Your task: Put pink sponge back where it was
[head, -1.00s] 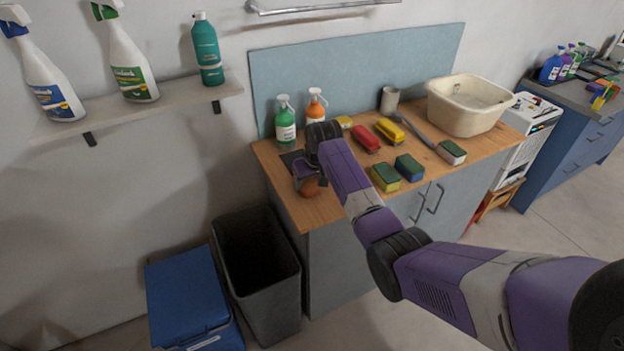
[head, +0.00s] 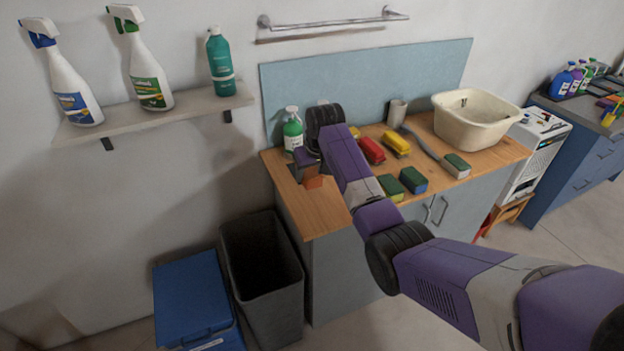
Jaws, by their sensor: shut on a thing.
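My gripper (head: 308,168) is over the left end of the wooden counter (head: 313,215), beside the green soap bottle (head: 292,135). It is shut on a salmon-coloured block, the pink sponge (head: 314,183), which shows just below the fingers. The fingers are small and partly hidden by my wrist. I cannot tell whether the sponge touches the counter. A dark patch (head: 296,173) on the counter lies just left of the gripper.
Red (head: 371,150), yellow (head: 397,145) and several green-topped sponges (head: 412,180) lie right of my arm. A brush (head: 424,146), cup (head: 397,113) and cream basin (head: 478,122) stand farther right. A dark bin (head: 262,268) and blue box (head: 194,300) stand below left.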

